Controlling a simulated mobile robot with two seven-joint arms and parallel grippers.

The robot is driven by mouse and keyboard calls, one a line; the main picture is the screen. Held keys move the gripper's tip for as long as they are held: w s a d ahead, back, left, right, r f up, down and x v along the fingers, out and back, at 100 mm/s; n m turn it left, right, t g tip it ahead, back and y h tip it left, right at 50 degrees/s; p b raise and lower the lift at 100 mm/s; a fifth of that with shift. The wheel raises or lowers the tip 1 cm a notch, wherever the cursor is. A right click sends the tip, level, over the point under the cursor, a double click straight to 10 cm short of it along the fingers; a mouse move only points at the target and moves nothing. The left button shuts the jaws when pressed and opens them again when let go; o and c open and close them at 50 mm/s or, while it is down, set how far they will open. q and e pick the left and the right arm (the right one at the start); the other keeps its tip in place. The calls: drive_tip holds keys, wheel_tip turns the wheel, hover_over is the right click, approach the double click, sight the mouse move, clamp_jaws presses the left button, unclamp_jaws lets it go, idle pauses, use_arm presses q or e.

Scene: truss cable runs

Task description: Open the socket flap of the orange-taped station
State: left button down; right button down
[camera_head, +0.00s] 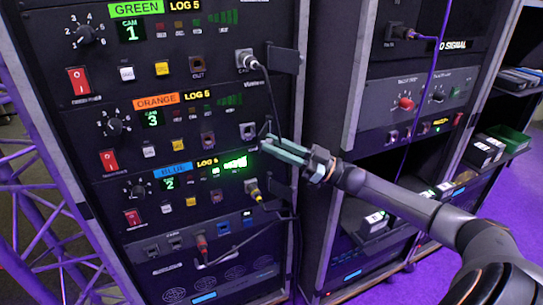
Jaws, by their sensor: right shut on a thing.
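The orange-taped station (150,125) is the middle unit of the left rack, with an orange label (155,99) and a display reading CAM 3. Its socket (247,131) shows uncovered at the right end of the panel. A small dark flap (267,128) stands out from the panel just right of that socket, seen nearly edge-on. My right gripper (267,144) reaches in from the right, with its pale green fingers shut on the flap. The fingers partly hide the flap. My left gripper is not in view.
The green station (140,30) above has a cable plugged in, with its flap (283,61) standing open; the cable hangs close to my right fingers. A second rack (400,85) stands right.

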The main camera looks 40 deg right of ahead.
drive_tip(key=shift+s+d+y, duration=0.1)
drive_tip(key=shift+y, duration=0.2)
drive_tip(key=shift+n+g, duration=0.3)
drive_tip(key=shift+g, duration=0.1)
drive_tip(key=c, duration=0.7)
unclamp_jaws()
drive_tip(key=v, duration=1.2)
drive_tip(key=shift+s+d+f+b, duration=0.1)
drive_tip(key=shift+s+f+b, duration=0.05)
drive_tip(key=shift+b, duration=0.2)
